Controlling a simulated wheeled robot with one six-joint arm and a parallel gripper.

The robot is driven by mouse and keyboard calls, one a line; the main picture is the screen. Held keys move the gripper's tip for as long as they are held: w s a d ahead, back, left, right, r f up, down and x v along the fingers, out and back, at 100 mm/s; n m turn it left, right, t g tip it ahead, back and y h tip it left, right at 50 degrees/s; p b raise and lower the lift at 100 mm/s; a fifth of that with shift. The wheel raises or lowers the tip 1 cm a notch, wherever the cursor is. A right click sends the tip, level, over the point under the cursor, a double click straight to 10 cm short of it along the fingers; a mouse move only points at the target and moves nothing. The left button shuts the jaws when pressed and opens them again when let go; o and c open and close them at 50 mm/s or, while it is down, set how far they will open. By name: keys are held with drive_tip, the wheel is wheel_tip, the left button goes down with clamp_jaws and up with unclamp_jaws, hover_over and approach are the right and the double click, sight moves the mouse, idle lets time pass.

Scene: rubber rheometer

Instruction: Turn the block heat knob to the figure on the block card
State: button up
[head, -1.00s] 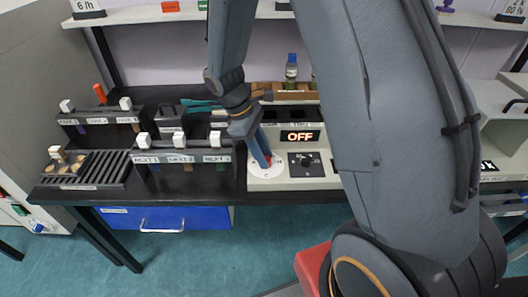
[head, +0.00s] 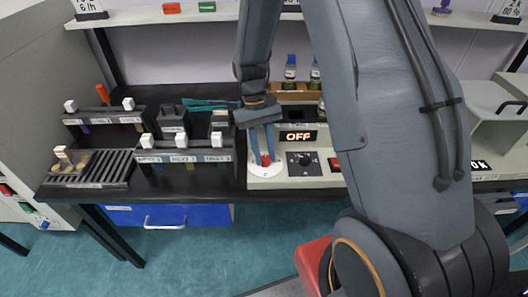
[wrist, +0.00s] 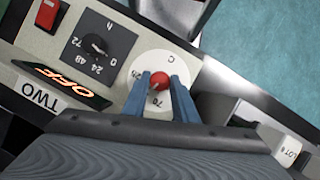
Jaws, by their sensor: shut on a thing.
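The red heat knob (head: 266,160) sits on a round white dial (head: 253,171) at the left of the pale instrument panel. The wrist view shows the same knob (wrist: 158,80) and dial (wrist: 178,66), marked C, with a figure 70 near the fingers. My gripper (head: 265,157) points down, its blue fingers on either side of the knob, shut on it. It also shows in the wrist view (wrist: 160,83). The fingers hide part of the dial, and the knob's exact setting is unclear. I cannot tell which card is the block card.
Right of the dial is a black knob (wrist: 95,44) on a dark square marked in hours, then a red switch (wrist: 47,15). The display (head: 298,136) above reads OFF. A rack (head: 183,156) with white-topped pieces stands close to the left.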

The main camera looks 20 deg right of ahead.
sight(263, 128)
drive_tip(key=shift+m, duration=0.6)
drive_tip(key=shift+d+m+y, duration=0.1)
drive_tip(key=shift+m+y, duration=0.2)
drive_tip(key=o, duration=1)
drive_tip(key=shift+o, duration=0.2)
drive_tip(key=shift+b+v, duration=0.95)
drive_tip(key=shift+v, duration=3)
drive_tip(key=s+r+t, duration=0.1)
drive_tip(key=s+t, duration=0.2)
drive_tip(key=s, duration=0.3)
drive_tip(key=s+r+n+t, duration=0.1)
drive_tip(key=s+t, duration=0.1)
drive_tip(key=s, duration=0.5)
drive_tip(key=shift+s+a+r+t, duration=0.2)
drive_tip(key=shift+a+r+t, duration=0.2)
